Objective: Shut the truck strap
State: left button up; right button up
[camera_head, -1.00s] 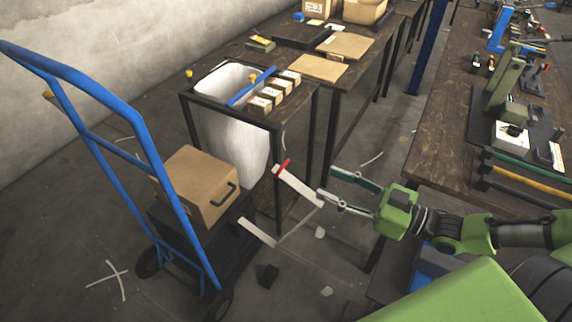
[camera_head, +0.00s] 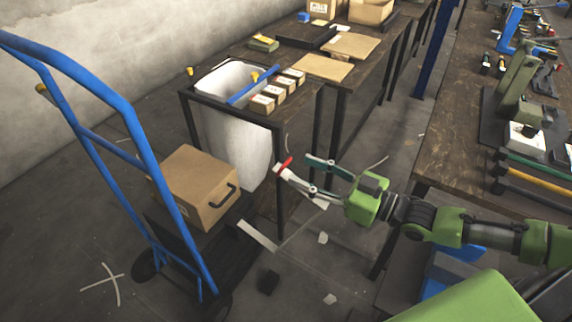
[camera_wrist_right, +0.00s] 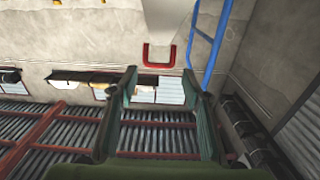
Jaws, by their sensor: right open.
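The blue hand truck (camera_head: 147,130) stands at the left with a cardboard box (camera_head: 190,180) on it. The white truck strap has a red end (camera_head: 286,164), raised to the right of the box. A lower white length (camera_head: 257,235) lies beside the truck. My right gripper (camera_head: 296,167) is open at the red end and partly hides the strap; contact is unclear. In the right wrist view the red end (camera_wrist_right: 160,56) is a loop below the white band (camera_wrist_right: 170,25), just beyond my open fingers (camera_wrist_right: 160,92). My left gripper is not in view.
A dark-framed bench with a white bin (camera_head: 237,140) and small boxes (camera_head: 275,94) stands just behind the strap. A workbench (camera_head: 450,140) with presses is at the right. The lower middle floor is mostly clear.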

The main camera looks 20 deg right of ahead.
aim_at(285, 163)
jog(key=shift+x, duration=3.05)
grip_shut()
